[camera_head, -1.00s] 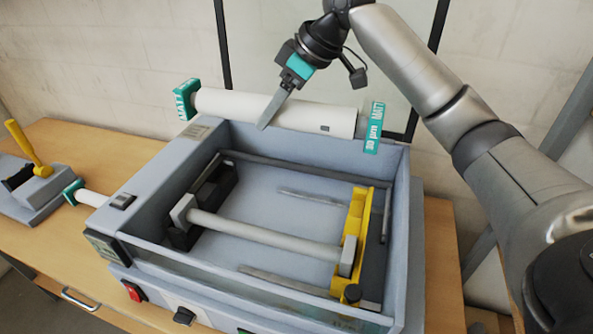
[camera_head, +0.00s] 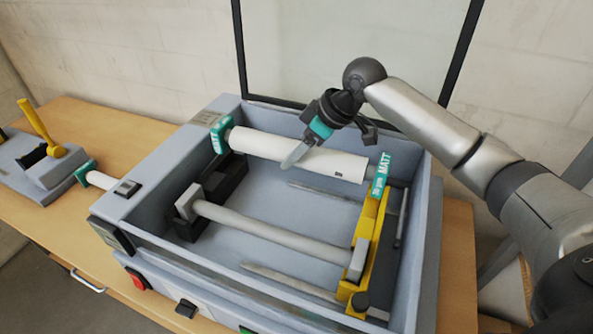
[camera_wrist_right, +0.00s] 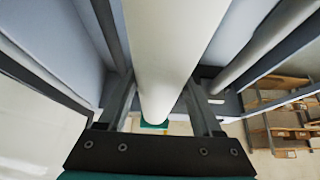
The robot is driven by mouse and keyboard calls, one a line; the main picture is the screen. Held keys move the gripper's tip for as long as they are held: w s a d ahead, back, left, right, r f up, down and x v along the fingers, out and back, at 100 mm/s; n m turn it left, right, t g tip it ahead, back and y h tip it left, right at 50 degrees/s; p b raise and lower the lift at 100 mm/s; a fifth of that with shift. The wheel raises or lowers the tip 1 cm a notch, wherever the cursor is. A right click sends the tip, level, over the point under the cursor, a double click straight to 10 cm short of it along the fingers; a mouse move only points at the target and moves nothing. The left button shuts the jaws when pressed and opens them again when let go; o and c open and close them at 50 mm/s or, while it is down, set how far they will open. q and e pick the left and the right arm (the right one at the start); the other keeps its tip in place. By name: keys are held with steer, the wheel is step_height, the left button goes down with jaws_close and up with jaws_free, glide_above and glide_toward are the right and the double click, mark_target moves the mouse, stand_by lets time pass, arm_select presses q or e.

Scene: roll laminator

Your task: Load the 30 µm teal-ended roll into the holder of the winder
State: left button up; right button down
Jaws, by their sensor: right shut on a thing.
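The white roll (camera_head: 270,152) has teal end plates; the right one (camera_head: 381,176) reads MATT and what looks like 30 µm. My right gripper (camera_head: 296,154) is shut on the roll near its middle, and the roll (camera_wrist_right: 168,50) lies between the fingers in the right wrist view. The roll is over the rear of the open grey winder box (camera_head: 428,240). Its right end is close above the yellow bracket (camera_head: 372,235); contact cannot be told. A black holder (camera_head: 228,178) is below the left end. My left gripper is not in view.
A bare grey bar (camera_head: 270,232) with square end blocks spans the box in front of the roll. Another teal-ended roll (camera_head: 98,180) sticks out at the box's left. A grey device with a yellow lever (camera_head: 36,122) stands on the wooden table (camera_head: 110,122). The box walls surround the roll.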

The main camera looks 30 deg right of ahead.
mark_target(320, 149)
steer(key=shift+w+f, duration=0.1)
steer(key=shift+f, duration=2.7)
steer(key=shift+f, duration=0.1)
steer(key=shift+f, duration=0.4)
steer(key=shift+f, duration=0.1)
steer(key=shift+c, duration=0.3)
jaws_free()
steer(key=shift+f, duration=0.1)
steer(key=v, duration=1.3)
steer(key=shift+w+a+r, duration=0.15)
steer(key=shift+a+r, duration=0.05)
steer(key=shift+r, duration=0.05)
